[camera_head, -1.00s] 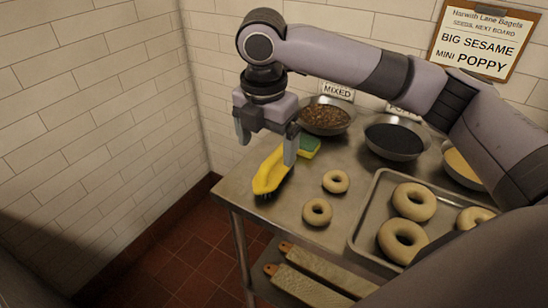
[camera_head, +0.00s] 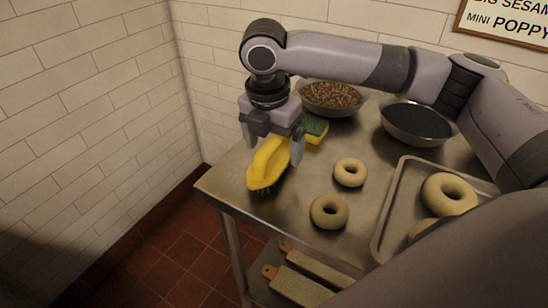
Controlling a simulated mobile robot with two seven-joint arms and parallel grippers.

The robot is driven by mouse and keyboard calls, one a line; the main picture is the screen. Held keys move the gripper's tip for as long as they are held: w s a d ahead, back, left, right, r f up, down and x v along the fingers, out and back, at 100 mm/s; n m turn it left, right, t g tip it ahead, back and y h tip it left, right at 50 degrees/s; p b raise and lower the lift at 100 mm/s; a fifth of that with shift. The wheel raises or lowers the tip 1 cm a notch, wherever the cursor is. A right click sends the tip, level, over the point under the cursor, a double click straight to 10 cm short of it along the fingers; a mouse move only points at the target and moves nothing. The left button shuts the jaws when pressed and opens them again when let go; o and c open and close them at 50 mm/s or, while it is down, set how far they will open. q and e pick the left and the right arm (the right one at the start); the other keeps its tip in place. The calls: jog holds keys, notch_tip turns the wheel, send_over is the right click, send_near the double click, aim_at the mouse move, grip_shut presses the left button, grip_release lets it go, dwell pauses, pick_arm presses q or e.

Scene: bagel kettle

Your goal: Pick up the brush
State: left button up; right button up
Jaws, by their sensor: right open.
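The yellow brush (camera_head: 266,166) with dark bristles lies on the steel table near its left end, bristles down. My right gripper (camera_head: 272,150) is open, pointing down over the brush. One finger is to the left of the brush's far part and the other is to the right of it. The palm hides the far end of the brush. I cannot tell whether the fingers touch it. My left gripper is not in view.
A green and yellow sponge (camera_head: 315,129) lies just right of the gripper. Two bagels (camera_head: 329,211) sit on the steel table (camera_head: 290,225). A tray (camera_head: 392,214) with bagels is at right. Seed bowls (camera_head: 333,97) stand behind. A tiled wall is left.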

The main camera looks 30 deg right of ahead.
notch_tip(320, 180, down, 2)
jog(key=shift+w+d+f, duration=0.1)
jog(key=c, duration=1.2)
notch_tip(320, 180, up, 20)
jog(key=p, duration=0.3)
jog(key=shift+p, duration=0.35)
